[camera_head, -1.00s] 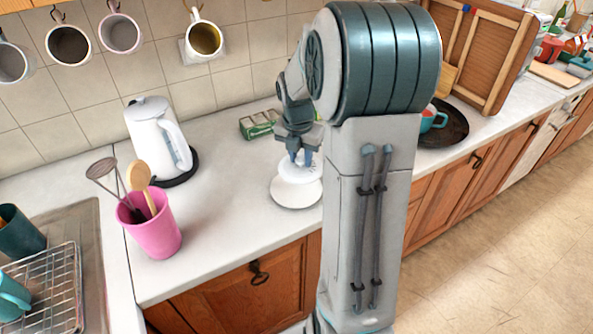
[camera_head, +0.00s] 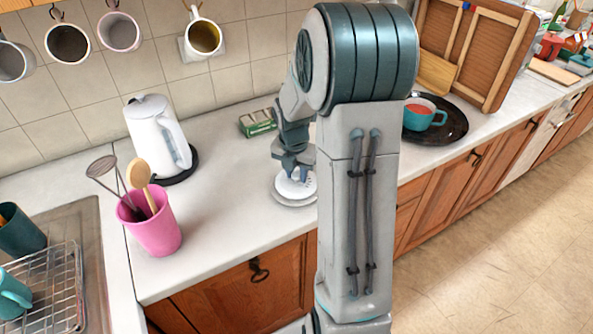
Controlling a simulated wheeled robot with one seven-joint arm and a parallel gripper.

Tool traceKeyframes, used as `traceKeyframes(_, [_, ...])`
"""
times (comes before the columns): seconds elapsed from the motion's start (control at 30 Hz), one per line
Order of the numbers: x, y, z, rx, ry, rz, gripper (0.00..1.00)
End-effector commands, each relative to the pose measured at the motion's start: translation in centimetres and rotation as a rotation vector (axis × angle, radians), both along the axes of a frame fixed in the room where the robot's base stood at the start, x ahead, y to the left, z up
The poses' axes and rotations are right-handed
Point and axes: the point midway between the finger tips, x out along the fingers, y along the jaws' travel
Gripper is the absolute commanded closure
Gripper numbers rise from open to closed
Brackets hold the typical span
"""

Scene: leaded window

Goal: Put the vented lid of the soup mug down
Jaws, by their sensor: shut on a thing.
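My gripper (camera_head: 296,172) points down and is shut on the white vented lid (camera_head: 294,186). The lid is over a white plate (camera_head: 292,204) on the counter, low and close to it; I cannot tell whether they touch. My arm's column hides what is just to the right. The teal soup mug (camera_head: 424,116), with red soup showing inside, is uncovered on a dark round tray (camera_head: 455,127) behind my arm, to the right.
A green box (camera_head: 257,123) lies behind the plate. A white kettle (camera_head: 158,135) on its base and a pink utensil cup (camera_head: 152,228) stand to the left. The counter (camera_head: 228,213) between them and the plate is clear. Wooden frames (camera_head: 475,50) lean at the back right.

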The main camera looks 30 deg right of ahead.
Motion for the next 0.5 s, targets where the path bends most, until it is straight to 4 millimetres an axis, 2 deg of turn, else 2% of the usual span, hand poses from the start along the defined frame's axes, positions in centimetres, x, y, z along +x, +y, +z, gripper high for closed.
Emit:
traceKeyframes(0.1, [-0.01, 0.00, -0.45, 0.000, 0.000, 0.000, 0.95])
traceKeyframes(0.13, [0.00, 0.00, -0.45, 0.000, 0.000, 0.000, 0.70])
traceKeyframes(0.2, [0.00, 0.00, -0.37, 0.000, 0.000, 0.000, 0.51])
traceKeyframes(0.5, [0.00, 0.00, -0.21, 0.000, 0.000, 0.000, 0.51])
